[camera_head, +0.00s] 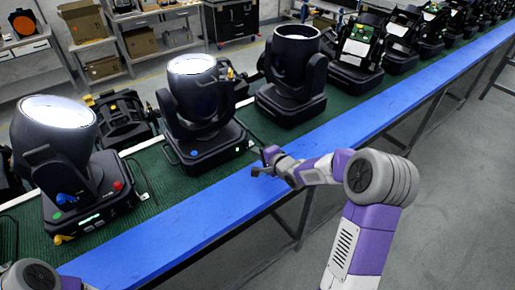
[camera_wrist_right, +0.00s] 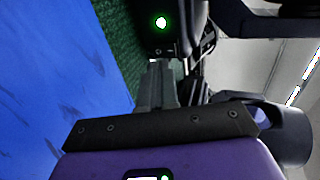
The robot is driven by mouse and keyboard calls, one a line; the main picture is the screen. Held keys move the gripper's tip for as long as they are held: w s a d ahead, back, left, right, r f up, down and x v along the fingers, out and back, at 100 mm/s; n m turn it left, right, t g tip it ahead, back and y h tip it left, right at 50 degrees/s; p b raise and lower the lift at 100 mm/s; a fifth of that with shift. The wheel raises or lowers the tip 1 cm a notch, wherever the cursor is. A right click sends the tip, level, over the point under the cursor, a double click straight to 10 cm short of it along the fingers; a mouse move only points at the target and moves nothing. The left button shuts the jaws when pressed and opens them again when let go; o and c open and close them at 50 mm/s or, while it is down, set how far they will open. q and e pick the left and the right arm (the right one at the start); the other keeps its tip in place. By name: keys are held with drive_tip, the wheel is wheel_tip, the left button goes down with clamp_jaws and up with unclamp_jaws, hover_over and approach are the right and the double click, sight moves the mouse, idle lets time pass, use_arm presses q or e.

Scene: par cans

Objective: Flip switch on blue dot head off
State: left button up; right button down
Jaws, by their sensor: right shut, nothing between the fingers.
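The blue dot head (camera_head: 196,110) is a black moving light with a lit white top, standing on the green belt. A small blue dot (camera_head: 194,155) is on its base, and a green-lit switch (camera_head: 237,149) glows at the base's right end. In the right wrist view a bright green-ringed switch light (camera_wrist_right: 161,22) shows beyond the fingertips. My right gripper (camera_head: 262,163) is shut and empty, just right of the base and apart from it in the head view. Its fingers (camera_wrist_right: 165,72) point toward the light. Only part of my left arm shows at the bottom left; its gripper is out of view.
A blue rail (camera_head: 190,222) runs along the belt's front edge. Cables lie beside the bases. Shelves with boxes stand behind.

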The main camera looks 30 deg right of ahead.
drive_tip(key=p+v, duration=0.2)
drive_tip(key=v, duration=0.8)
drive_tip(key=shift+r, duration=0.3)
drive_tip(key=shift+s, duration=0.15)
